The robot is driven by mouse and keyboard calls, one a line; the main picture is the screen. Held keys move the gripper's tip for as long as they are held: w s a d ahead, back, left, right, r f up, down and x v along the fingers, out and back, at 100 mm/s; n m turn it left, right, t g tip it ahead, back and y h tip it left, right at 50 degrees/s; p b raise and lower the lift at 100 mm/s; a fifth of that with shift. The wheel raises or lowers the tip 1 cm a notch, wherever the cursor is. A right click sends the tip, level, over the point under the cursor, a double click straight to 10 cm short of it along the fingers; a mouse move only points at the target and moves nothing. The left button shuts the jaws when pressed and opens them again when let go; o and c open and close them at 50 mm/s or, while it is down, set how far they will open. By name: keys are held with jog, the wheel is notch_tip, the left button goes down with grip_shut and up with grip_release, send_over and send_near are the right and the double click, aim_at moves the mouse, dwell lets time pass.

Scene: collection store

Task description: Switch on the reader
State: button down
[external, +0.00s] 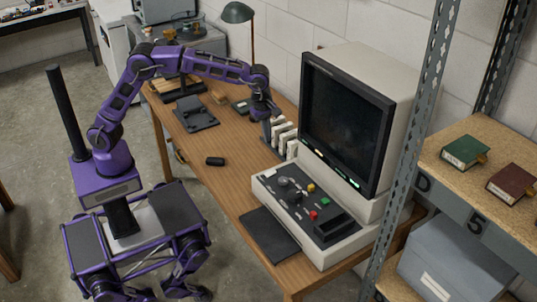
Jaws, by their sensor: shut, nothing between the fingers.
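The reader is a large beige unit (385,75) with a dark screen (345,125) on the right part of the wooden desk. Small light marks show along the screen's lower edge. Its sloping control panel (292,205) carries dark knobs, a yellow button (311,187), a red button (313,215) and a green button (325,202). My gripper (270,112) is shut and empty, pointing down over the desk to the left of the reader, apart from the panel. Its fingertips are small and partly hard to make out here.
A rack of white upright pieces (284,137) stands between my gripper and the reader. A metal shelf post (412,130) rises in front of the reader's right side.

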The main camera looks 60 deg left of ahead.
jog(key=b, duration=0.2)
send_near(273, 171)
jog(key=f, duration=0.4)
jog(key=w+f, duration=0.1)
jog(key=f, duration=0.1)
jog(key=shift+f, duration=0.4)
jog(key=shift+r, duration=0.1)
